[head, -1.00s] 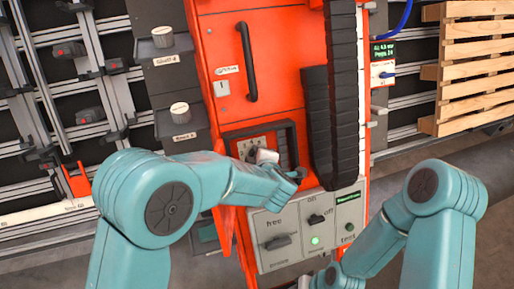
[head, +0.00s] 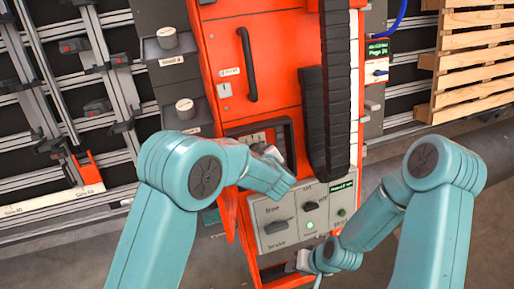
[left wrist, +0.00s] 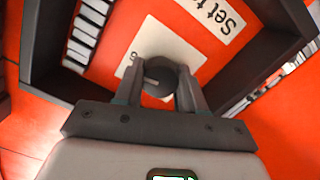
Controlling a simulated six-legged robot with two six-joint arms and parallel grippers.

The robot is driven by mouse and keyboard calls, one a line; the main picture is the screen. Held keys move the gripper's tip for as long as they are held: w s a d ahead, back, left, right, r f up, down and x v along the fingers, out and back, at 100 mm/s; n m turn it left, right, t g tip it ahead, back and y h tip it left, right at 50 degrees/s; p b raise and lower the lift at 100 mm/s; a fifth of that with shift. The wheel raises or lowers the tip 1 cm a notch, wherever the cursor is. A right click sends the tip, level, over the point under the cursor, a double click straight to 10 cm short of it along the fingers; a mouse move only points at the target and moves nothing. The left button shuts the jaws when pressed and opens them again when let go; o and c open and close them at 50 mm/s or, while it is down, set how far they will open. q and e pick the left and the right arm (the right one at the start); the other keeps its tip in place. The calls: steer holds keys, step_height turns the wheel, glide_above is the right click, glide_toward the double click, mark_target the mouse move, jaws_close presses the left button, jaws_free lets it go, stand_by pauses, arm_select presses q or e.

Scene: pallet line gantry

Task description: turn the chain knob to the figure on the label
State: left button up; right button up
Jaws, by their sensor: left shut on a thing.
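The chain knob (left wrist: 160,72) is a round dark grey knob on a pale plate (left wrist: 129,70), inside a black-framed recess of the red machine. The plate bears a figure, upside down, perhaps 6 or 9. My left gripper (left wrist: 160,92) is shut on the knob, one finger on each side. A white label (left wrist: 222,18) beside it reads "Set t…"; the rest is cut off. In the head view my left gripper (head: 268,151) is at the recess and my arm hides the knob. My right gripper (head: 300,262) is low, below the grey control panel; its fingers are unclear.
The grey control panel (head: 300,222) with switches and a lit green lamp sits below the recess. A black chain guide (head: 315,125) hangs to the right. A black handle (head: 247,65) is above. Wooden pallets (head: 480,65) stand at the right, aluminium racks (head: 95,60) at the left.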

stand_by(0.6)
arm_select(q)
steer(key=o, duration=1.1)
steer(key=shift+c, duration=0.2)
steer(key=shift+r, duration=0.15)
